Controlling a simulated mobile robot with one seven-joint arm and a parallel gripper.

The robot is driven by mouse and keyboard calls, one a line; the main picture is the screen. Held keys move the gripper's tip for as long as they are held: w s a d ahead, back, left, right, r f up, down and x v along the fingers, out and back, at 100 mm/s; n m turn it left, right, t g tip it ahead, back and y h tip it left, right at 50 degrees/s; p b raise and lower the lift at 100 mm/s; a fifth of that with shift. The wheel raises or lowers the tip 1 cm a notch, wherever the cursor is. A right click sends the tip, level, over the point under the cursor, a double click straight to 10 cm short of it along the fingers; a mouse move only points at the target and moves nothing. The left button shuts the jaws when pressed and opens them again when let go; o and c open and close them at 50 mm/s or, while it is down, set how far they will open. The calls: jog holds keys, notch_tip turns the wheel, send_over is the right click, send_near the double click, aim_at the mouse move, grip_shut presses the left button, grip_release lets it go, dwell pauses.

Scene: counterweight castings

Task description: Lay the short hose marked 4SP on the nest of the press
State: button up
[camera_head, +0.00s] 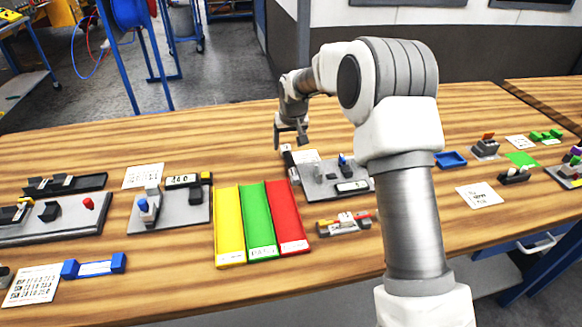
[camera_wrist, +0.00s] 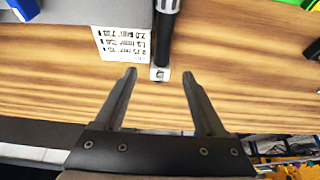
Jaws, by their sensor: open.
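My gripper (camera_head: 291,140) is open over the back edge of the wooden table. In the wrist view its two fingers (camera_wrist: 159,75) are spread, with nothing clamped between them. A dark rod-like piece (camera_wrist: 166,35) with a pale, marked end lies ahead; that end shows between the fingertips. It may be a hose; I cannot read 4SP on it. In the head view a similar dark piece with a pale end (camera_head: 287,155) is below my gripper, beside a grey station plate (camera_head: 318,190). I cannot tell which station is the press, and its nest is not clear.
Yellow (camera_head: 229,226), green (camera_head: 258,222) and red (camera_head: 287,218) trays lie in the middle. Grey stations with a blue knob (camera_head: 143,206) and a red knob (camera_head: 88,204) stand to the left. A printed card (camera_wrist: 120,42) lies beside the dark piece. Bare wood shows around it.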

aim_at(287, 151)
jog(key=x, duration=0.4)
jog(key=shift+w+a+f, duration=0.1)
jog(key=shift+w+f, duration=0.05)
jog(key=shift+f, duration=0.05)
grip_shut()
